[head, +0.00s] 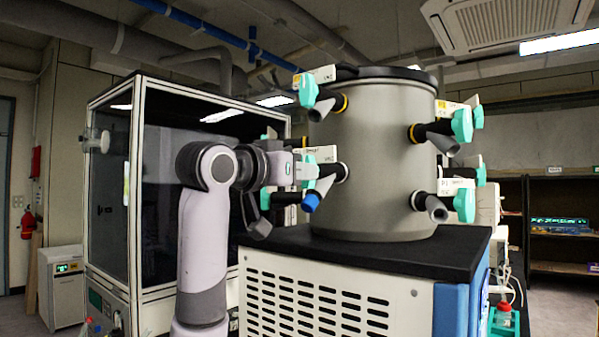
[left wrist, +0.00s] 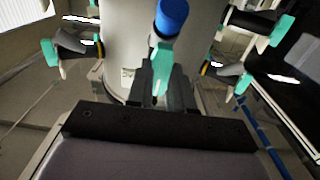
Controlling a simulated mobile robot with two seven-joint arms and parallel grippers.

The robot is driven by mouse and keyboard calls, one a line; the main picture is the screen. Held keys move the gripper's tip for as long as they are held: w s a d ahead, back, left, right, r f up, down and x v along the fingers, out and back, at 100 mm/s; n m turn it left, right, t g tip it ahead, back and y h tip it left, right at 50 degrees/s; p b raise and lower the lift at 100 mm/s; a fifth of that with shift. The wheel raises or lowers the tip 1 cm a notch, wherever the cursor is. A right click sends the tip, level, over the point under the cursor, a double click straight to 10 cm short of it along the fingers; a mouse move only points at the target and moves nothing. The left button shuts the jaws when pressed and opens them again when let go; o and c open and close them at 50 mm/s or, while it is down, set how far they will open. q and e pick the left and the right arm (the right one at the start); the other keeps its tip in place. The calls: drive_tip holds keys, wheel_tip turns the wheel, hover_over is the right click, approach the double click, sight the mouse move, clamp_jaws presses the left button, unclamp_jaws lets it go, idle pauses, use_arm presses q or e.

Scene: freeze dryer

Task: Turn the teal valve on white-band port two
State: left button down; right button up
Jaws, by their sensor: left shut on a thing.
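The steel drum (head: 375,150) carries ports with teal valves. The lower left port with a white band (head: 343,172) has a dark stem, a grey outlet with a blue cap (head: 311,201), and a teal valve (head: 309,182). My left gripper (head: 303,170) reaches it from the left and is shut on this valve's teal handle. In the left wrist view the teal handle (left wrist: 160,72) sits between my dark fingers (left wrist: 160,88), with the blue cap (left wrist: 172,14) just beyond. The fingers partly hide the handle. My right gripper is not in view.
Another white-band port with a teal valve (head: 464,204) is at lower right. Yellow-band ports with teal valves (head: 308,90) are higher up. The black top plate (head: 400,253) lies below the drum. A glass-fronted cabinet (head: 160,160) stands behind my left arm.

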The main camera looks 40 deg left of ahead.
use_arm(q)
drive_tip(key=c, duration=1)
unclamp_jaws()
drive_tip(key=shift+s, duration=0.1)
drive_tip(key=s+b, duration=0.2)
drive_tip(key=s, duration=0.5)
drive_tip(key=shift+d, duration=0.35)
